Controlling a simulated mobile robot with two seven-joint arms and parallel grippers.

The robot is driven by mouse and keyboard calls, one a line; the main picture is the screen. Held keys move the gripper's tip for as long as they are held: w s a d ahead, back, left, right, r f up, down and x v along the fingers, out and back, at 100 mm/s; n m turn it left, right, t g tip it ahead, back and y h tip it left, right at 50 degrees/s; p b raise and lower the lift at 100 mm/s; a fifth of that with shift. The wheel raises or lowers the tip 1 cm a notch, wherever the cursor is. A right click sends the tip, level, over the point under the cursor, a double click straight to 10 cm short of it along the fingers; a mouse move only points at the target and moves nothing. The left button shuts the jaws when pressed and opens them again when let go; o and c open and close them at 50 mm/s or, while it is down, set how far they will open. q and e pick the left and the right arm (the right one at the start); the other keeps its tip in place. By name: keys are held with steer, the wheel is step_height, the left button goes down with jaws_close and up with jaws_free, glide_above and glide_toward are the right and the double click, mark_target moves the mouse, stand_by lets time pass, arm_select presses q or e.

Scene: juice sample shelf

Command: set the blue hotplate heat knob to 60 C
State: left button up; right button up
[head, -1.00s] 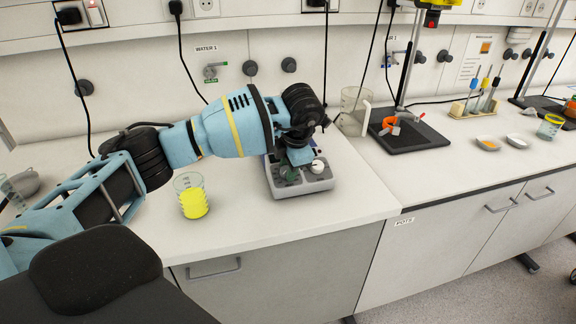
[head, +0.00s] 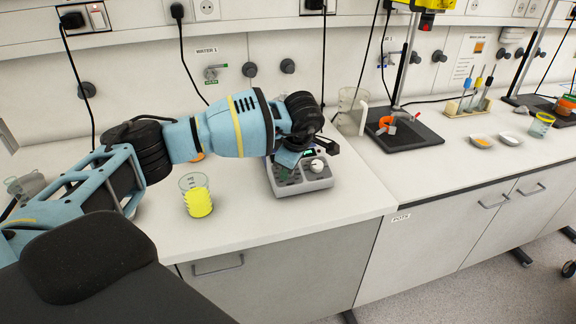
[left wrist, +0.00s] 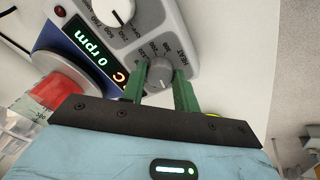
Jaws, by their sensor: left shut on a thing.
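The hotplate (head: 318,183) stands on the left bench, its grey control panel facing me and partly hidden by my left arm. In the left wrist view its body (left wrist: 78,40) is blue, and the display reads 0 rpm, with an orange C partly cut off by a finger. The grey heat knob (left wrist: 160,74) sits beside the HEAT label. My left gripper (left wrist: 160,88) is shut on this knob, one green finger on each side; it also shows in the head view (head: 284,174). The knob's exact setting cannot be read. My right gripper is out of view.
A white stirring knob (left wrist: 112,10) is on the same panel. A red item (left wrist: 55,92) is near the hotplate's round top. A beaker of yellow liquid (head: 198,203) stands left of the hotplate, and a clear pitcher (head: 350,112) behind it to the right.

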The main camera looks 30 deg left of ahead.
arm_select(q)
steer(key=m, duration=0.7)
steer(key=shift+s+t, duration=0.1)
steer(key=shift+t, duration=0.2)
stand_by(0.4)
steer(key=o, duration=1)
steer(key=shift+c, duration=0.2)
steer(key=v, duration=0.7)
steer(key=shift+r+p, duration=0.35)
steer(key=shift+d, duration=0.1)
